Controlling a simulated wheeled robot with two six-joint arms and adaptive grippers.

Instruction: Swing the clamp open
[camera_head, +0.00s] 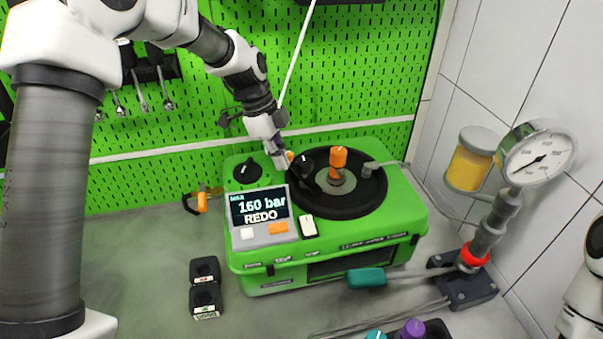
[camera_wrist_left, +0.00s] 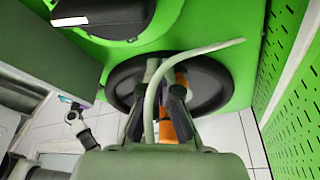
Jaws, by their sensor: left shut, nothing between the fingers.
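The green pump unit (camera_head: 330,230) stands on the bench with a round black disc (camera_head: 352,205) on top. An upright orange post (camera_head: 338,158) rises near the middle of the disc; orange also shows in the left wrist view (camera_wrist_left: 183,78). A second small orange part (camera_head: 290,155) is mostly hidden by my left wrist. I cannot tell clearly which part is the clamp. My left gripper (camera_head: 304,174) reaches down over the disc's left side, left of the post. In the left wrist view its dark fingers are beside the orange parts, shut and empty. My right gripper is out of view.
The unit's screen (camera_head: 260,206) reads 160 bar, REDO. A pressure gauge (camera_head: 538,157) on a stand is at the right. A teal-handled tool (camera_head: 366,278) is in front of the unit. Black blocks (camera_head: 205,285) lie at the left. A green pegboard (camera_head: 350,60) closes the back.

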